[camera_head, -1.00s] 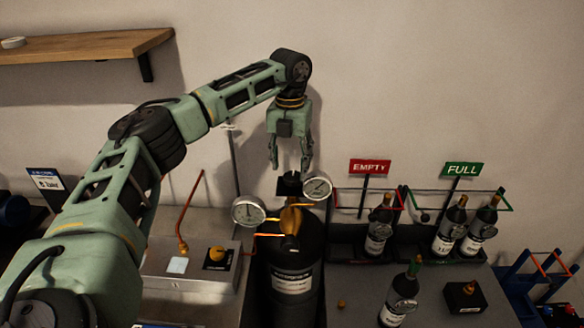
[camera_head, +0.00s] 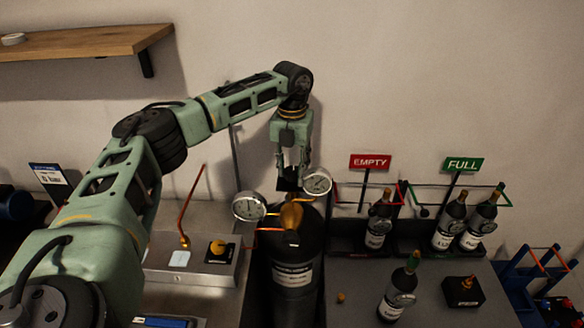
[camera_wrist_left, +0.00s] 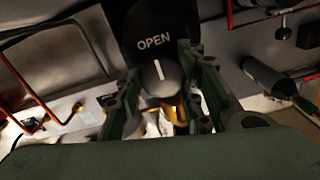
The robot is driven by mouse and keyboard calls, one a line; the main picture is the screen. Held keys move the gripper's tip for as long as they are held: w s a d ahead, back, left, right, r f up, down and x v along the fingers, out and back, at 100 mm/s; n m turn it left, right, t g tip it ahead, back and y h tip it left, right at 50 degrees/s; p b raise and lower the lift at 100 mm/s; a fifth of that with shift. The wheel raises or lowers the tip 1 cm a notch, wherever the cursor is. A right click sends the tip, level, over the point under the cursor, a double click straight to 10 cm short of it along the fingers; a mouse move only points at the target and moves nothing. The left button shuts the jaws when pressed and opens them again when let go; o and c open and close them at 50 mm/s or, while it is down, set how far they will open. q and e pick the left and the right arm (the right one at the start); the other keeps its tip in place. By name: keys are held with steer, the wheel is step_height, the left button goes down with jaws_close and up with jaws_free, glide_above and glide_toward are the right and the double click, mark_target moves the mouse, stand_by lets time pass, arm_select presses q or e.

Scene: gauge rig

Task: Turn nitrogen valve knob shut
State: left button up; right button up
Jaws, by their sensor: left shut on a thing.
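The nitrogen cylinder (camera_head: 293,262) is black with a white label and stands upright at the middle of the head view. Its brass regulator (camera_head: 291,216) carries two round gauges (camera_head: 249,206). My left gripper (camera_head: 291,176) points down at the valve on top and is shut on the valve knob. The knob (camera_wrist_left: 158,75) shows in the left wrist view as a grey dial with a white line, between the fingers. The black plate (camera_wrist_left: 150,30) beside it reads OPEN. In the head view the fingers mostly hide the knob. My right gripper is not in view.
Bottles stand in black racks under the red EMPTY sign (camera_head: 370,162) and green FULL sign (camera_head: 463,165). One bottle (camera_head: 398,290) stands in front of them. A grey box (camera_head: 200,262) with a yellow knob sits left of the cylinder. A wooden shelf (camera_head: 90,44) hangs at upper left.

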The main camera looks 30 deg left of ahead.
arm_select(q)
steer(key=shift+s+a, duration=0.1)
steer(key=shift+c, duration=0.6)
steer(key=shift+f+m, duration=0.1)
steer(key=shift+m, duration=1.4)
steer(key=m+b, duration=0.1)
steer(key=m, duration=0.9)
steer(key=shift+w+m, duration=0.25)
steer(key=shift+m, duration=0.15)
steer(key=shift+w+r+m, duration=0.1)
steer(key=shift+r+m, duration=0.1)
steer(key=shift+m, duration=1.7)
steer(key=o, duration=1.1)
steer(key=shift+f, duration=0.1)
steer(key=shift+c, duration=0.2)
